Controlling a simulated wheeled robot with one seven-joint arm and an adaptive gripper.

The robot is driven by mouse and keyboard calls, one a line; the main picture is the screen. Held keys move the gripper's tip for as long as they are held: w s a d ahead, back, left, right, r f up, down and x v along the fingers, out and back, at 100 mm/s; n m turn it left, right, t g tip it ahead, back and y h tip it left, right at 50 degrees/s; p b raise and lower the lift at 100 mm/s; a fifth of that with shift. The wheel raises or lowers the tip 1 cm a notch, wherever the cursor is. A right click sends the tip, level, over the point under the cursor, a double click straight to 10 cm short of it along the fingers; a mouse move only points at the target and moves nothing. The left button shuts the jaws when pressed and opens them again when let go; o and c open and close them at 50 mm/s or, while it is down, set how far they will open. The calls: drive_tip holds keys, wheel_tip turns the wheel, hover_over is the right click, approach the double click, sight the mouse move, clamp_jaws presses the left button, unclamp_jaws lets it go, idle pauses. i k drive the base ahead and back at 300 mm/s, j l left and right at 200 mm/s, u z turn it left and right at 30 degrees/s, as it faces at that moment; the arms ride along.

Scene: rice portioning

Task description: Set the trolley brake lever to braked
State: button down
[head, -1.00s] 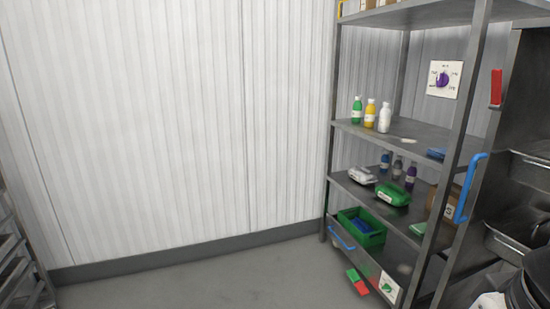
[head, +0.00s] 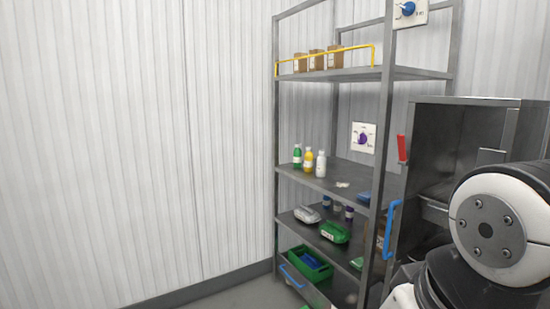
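A metal trolley-like cabinet (head: 455,150) stands at the right, behind my arm. Only a sliver of green shows at the bottom edge, below the shelf. My gripper is out of view; only a white and black part of my arm shows at the lower right, covering part of the cabinet.
A metal shelf rack (head: 385,150) holds bottles (head: 308,161), boxes behind a yellow rail (head: 325,56), a green packet (head: 334,232) and a green crate (head: 305,264). Purple (head: 363,138) and blue (head: 408,9) dials are behind it. A bare ribbed wall (head: 120,150) fills the left.

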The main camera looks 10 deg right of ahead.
sight(403, 160)
drive_tip(key=z, duration=0.75)
